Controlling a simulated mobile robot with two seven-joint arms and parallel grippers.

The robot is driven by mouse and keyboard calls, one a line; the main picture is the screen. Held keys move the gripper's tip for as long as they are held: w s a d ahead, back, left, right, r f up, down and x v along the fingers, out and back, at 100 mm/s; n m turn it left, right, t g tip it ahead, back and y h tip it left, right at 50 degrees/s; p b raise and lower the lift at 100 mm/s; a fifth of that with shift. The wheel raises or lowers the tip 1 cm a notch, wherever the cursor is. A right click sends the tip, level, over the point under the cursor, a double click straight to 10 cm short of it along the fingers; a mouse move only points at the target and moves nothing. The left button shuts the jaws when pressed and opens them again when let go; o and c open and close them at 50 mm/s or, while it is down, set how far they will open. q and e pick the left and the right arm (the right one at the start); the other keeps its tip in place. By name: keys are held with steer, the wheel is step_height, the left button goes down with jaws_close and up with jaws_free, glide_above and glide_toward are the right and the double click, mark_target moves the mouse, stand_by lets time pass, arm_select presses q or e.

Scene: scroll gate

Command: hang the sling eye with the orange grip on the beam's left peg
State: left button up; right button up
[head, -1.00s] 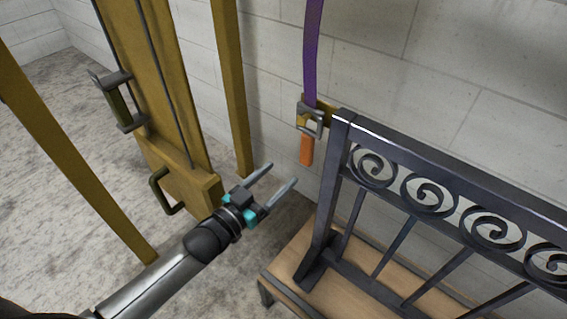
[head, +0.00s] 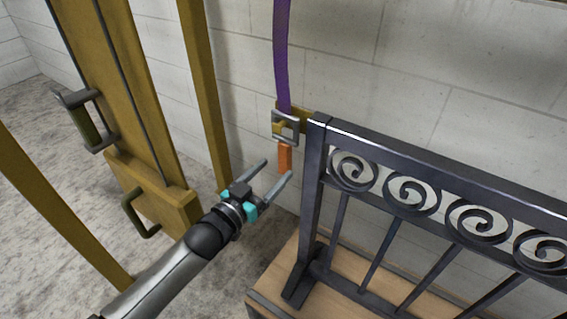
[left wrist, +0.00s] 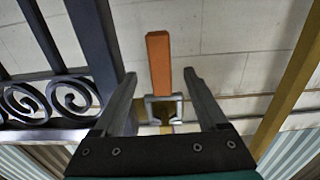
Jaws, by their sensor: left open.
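A purple sling (head: 281,55) hangs down from above along the wall. At its lower end is a grey metal eye (head: 286,127) with an orange grip (head: 285,157) pointing down. The eye is at a small ochre bracket (head: 306,117); whether it rests on it is unclear. My left gripper (head: 277,170) is open, just below the orange grip in the head view. In the left wrist view, the orange grip (left wrist: 159,62) shows between the open fingers, with no visible contact. The beam and its left peg cannot be made out. My right gripper is not in view.
The dark scroll gate (head: 420,155) stands on a wooden platform (head: 272,280) close right of the sling eye. Ochre posts (head: 205,90) and a wide ochre column (head: 120,80) with handles stand left. Bare grey floor lies between.

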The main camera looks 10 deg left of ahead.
mark_target(282, 156)
arm_select(q)
steer(key=shift+w+d, duration=0.2)
steer(key=shift+w, duration=0.35)
steer(key=shift+b+x, duration=0.7)
steer(key=shift+x, duration=1.3)
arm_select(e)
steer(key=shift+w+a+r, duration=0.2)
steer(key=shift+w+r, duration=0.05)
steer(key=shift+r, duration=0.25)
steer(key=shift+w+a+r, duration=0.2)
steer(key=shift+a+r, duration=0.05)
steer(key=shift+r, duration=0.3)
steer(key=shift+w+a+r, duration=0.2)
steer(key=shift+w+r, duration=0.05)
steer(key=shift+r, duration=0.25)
arm_select(q)
steer(key=shift+c, duration=0.2)
jaws_close()
steer(key=shift+r, duration=0.1)
steer(key=shift+r+p, duration=0.75)
steer(key=shift+p, duration=0.15)
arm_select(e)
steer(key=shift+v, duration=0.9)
